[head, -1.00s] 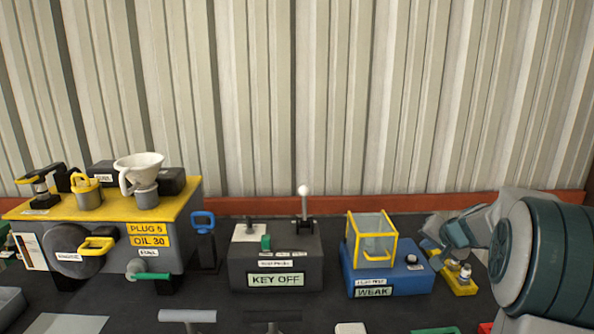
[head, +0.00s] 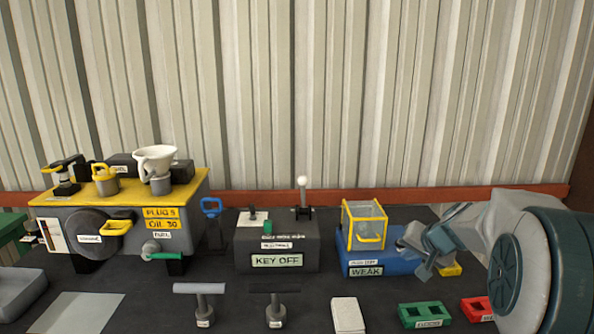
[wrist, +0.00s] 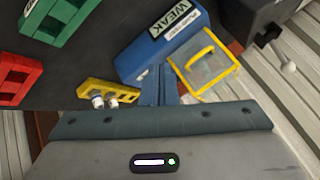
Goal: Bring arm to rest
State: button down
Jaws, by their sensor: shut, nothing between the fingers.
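My arm reaches in from the right in the head view. My gripper (head: 428,262) is shut and empty, above the bench by the right end of the blue tester box (head: 385,265) labelled WEAK. In the wrist view the closed fingers (wrist: 158,85) point at the bench beside the blue box (wrist: 160,45). The yellow-framed clear guard (head: 366,226) stands on that box. A yellow holder with small pale plugs (wrist: 108,94) lies near the fingers; in the head view my gripper partly hides the holder (head: 450,270).
A grey KEY OFF box (head: 277,245) with a white-knobbed lever stands at the middle. An engine block with a yellow top (head: 120,192) stands left. Green (head: 425,314) and red (head: 477,309) trays, a white block (head: 347,315) and two T-handled tools lie in front. A corrugated wall is behind.

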jog(key=s+a+n+g, duration=0.3)
jog(key=s+a, duration=0.7)
jog(key=s, duration=0.3)
jog(key=s+a+f+n+g+h, duration=0.1)
jog(key=s, duration=0.7)
jog(key=s+a+f+n+g+h, duration=0.1)
jog(key=s+f+n, duration=0.1)
jog(key=s, duration=0.6)
jog(key=shift+f, duration=0.25)
